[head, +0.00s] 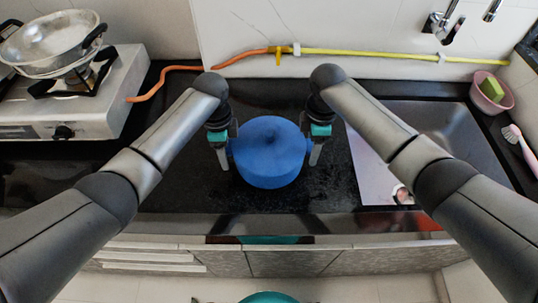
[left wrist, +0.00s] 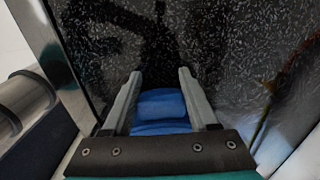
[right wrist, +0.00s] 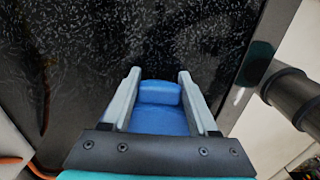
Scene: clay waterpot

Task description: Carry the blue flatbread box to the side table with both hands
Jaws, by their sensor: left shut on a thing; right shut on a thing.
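The blue flatbread box (head: 268,152) is round with a lid and sits upright at the black counter, between my two grippers in the head view. I cannot tell whether it touches the counter or is just above it. My left gripper (head: 225,160) is shut on its left side, and my right gripper (head: 314,158) is shut on its right side. In the left wrist view a blue side piece of the box (left wrist: 162,104) lies between the fingers. In the right wrist view a similar blue piece (right wrist: 160,92) lies between the fingers. No side table can be made out.
A stove (head: 75,105) with a metal pan (head: 50,42) stands at left. A steel panel (head: 425,145) lies right of the box. A pink bowl (head: 491,93) with a green sponge and a brush (head: 519,146) are at far right. A yellow and orange hose (head: 370,52) runs along the wall.

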